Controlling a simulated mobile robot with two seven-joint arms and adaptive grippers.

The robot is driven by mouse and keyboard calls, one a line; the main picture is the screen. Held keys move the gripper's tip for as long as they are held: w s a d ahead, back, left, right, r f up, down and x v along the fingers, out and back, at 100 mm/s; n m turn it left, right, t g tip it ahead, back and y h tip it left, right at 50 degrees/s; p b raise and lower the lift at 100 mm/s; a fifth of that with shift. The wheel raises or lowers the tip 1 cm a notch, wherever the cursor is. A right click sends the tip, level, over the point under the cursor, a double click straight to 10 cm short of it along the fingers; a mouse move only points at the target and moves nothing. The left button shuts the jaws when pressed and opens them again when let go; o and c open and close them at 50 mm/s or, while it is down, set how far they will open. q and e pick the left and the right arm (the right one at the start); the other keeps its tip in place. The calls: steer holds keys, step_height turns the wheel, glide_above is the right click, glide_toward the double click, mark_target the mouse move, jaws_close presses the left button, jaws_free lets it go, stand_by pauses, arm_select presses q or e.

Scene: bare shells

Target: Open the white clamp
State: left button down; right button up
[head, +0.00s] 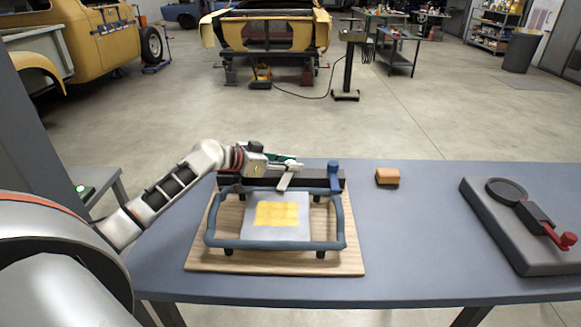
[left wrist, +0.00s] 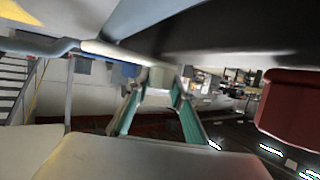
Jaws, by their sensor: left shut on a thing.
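The white clamp (head: 286,181) is a small pale lever at the dark back bar (head: 318,183) of a blue tubular frame (head: 341,222). My left gripper (head: 285,161) reaches in from the left and is shut on the clamp's pale upper part. In the left wrist view, the green fingers (left wrist: 160,112) close around a whitish block (left wrist: 158,80), which appears to be the clamp. The gripper partly hides the clamp, and I cannot tell its exact angle. My right gripper is not in view.
A blue clamp (head: 333,170) sits on the bar's right end. An orange-brown block (head: 387,176) and a grey device with a red lever (head: 520,240) are right; blue table between is clear.

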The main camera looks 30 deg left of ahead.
arm_select(q)
steer(key=shift+r, duration=0.15)
steer(key=c, duration=1.7)
jaws_free()
step_height(320, 180, up, 10)
steer(key=shift+f, duration=0.1)
